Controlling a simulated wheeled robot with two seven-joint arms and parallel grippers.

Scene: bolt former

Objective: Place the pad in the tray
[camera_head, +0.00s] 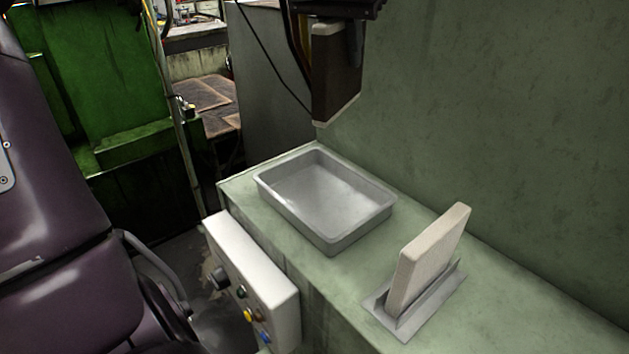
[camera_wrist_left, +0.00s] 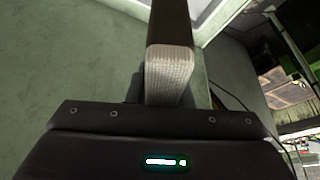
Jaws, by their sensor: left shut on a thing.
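My left gripper (camera_head: 332,22) is at the top centre of the head view, shut on a pad (camera_head: 335,75). This pad is a flat block with a dark brown face and pale edges, hanging upright. In the left wrist view the pad (camera_wrist_left: 170,75) shows its pale ribbed side between the jaws of the left gripper (camera_wrist_left: 165,115). The grey tray (camera_head: 345,238) is shallow, rectangular and empty, on the green ledge. The pad is above the tray's far side, clear of it. My right gripper is out of view.
A second, beige pad (camera_head: 432,255) stands tilted in a grey holder (camera_head: 400,325) to the right of the tray. A green wall (camera_head: 500,120) rises behind the ledge (camera_head: 500,300). A white control box (camera_head: 245,270) with buttons is fixed at the ledge's front.

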